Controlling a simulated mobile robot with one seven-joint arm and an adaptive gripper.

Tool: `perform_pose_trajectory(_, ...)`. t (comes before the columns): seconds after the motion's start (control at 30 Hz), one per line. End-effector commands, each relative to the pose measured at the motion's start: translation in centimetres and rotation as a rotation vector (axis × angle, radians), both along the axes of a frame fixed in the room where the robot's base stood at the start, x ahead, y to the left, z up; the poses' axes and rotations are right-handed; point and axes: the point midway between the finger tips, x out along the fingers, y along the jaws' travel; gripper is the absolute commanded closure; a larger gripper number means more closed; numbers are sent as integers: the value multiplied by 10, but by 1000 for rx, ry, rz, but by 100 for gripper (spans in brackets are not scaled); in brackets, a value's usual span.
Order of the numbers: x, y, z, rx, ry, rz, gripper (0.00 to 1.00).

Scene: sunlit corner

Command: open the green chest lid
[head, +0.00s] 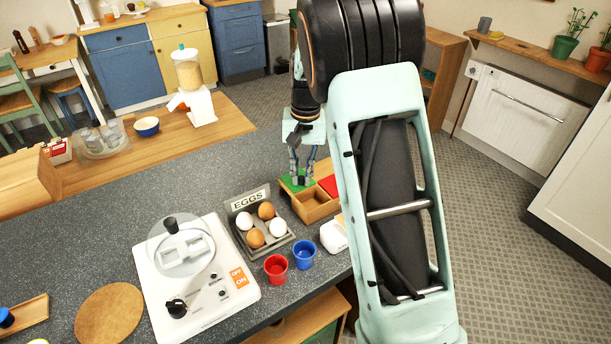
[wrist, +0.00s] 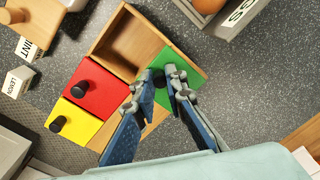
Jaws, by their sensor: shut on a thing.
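The wooden chest (wrist: 97,45) has several sections. The green lid (wrist: 190,75) lies at one end of it, beside an open, empty-looking wooden compartment (wrist: 130,42). The green lid also shows in the head view (head: 291,185). My gripper (wrist: 167,76) is over the green lid, its two fingers close together around what looks like the lid's dark knob, mostly hidden between the fingertips. In the head view my gripper (head: 301,180) points down at the green lid. A red lid (wrist: 105,93) and a yellow lid (wrist: 73,123), each with a black knob, cover neighbouring sections.
An egg tray (head: 262,236) stands left of the chest, with a red cup (head: 276,268), a blue cup (head: 304,254) and a white appliance (head: 190,285) nearby. Small labelled boxes (wrist: 17,82) lie near the chest. My arm hides part of the counter's right side.

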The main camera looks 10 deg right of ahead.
Motion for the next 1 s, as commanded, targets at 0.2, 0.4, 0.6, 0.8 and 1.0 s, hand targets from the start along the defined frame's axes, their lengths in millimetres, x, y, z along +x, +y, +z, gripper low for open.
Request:
perform_pose_trajectory(0.2,5,1,3,3,-16,-1,86)
perform_pose_trajectory(0.4,4,1,2,3,-13,0,70)
perform_pose_trajectory(0.6,3,1,2,2,-10,0,70)
perform_pose_trajectory(0.8,3,0,18,2,-13,0,70)
perform_pose_trajectory(1.0,3,-2,60,3,-16,0,70)
